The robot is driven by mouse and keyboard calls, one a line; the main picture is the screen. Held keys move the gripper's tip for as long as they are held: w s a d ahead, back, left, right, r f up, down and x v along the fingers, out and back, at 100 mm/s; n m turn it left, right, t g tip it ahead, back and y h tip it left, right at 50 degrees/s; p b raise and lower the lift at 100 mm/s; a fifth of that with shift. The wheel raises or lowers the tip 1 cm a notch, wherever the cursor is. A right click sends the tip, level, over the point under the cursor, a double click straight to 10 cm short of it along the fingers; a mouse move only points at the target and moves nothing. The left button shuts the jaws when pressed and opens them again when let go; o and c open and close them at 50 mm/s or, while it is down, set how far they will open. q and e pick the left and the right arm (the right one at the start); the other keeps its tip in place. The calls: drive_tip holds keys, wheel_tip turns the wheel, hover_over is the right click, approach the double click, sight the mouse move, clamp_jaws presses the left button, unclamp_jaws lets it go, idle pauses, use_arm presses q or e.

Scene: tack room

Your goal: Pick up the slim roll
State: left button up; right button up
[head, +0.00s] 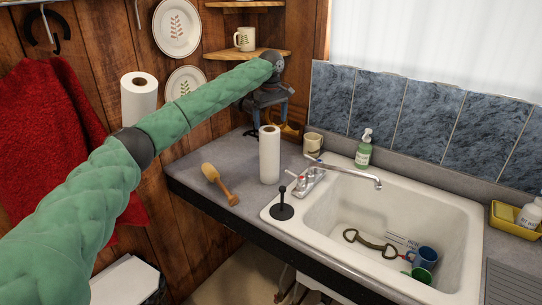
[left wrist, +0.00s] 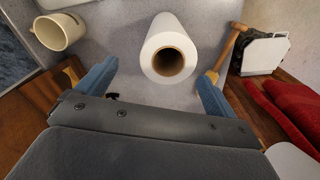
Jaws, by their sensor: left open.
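The slim roll (head: 269,155) is a tall, narrow white paper roll standing upright on the grey counter, left of the sink. In the left wrist view the roll (left wrist: 168,48) is seen from its end, with its brown core hole showing. My left gripper (head: 269,122) is open and empty at the roll's far side, near its top. In the left wrist view my left gripper (left wrist: 158,74) has its blue fingers spread to either side of the roll's near edge. A second, wider white roll (head: 139,100) is partly hidden by my left arm. My right gripper is not in view.
A wooden-handled brush or mallet (head: 218,184) lies left of the roll. A black plunger (head: 282,205), the tap (head: 345,172) and the sink (head: 460,215) are to the right. A cream cup (head: 313,144) and green soap bottle (head: 364,150) stand behind.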

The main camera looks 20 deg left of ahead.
use_arm(q)
drive_tip(key=s+n, duration=0.1)
drive_tip(key=n, duration=0.1)
drive_tip(key=n+p, duration=0.2)
drive_tip(key=p, duration=0.3)
approach(270, 156)
drive_tip(key=w+f, duration=0.1)
drive_tip(key=w+a+f, duration=0.1)
drive_tip(key=w+f, duration=0.1)
drive_tip(key=shift+w+a, duration=0.15)
drive_tip(key=shift+w, duration=0.2)
drive_tip(key=shift+f, duration=0.6)
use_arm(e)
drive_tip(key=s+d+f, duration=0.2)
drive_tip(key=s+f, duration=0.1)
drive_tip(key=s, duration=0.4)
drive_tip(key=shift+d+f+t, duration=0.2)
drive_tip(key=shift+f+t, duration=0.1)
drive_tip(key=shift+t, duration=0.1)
use_arm(q)
drive_tip(key=c, duration=1.4)
drive_tip(key=shift+o, duration=0.2)
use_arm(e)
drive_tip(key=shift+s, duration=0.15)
use_arm(q)
drive_tip(key=shift+r, duration=0.1)
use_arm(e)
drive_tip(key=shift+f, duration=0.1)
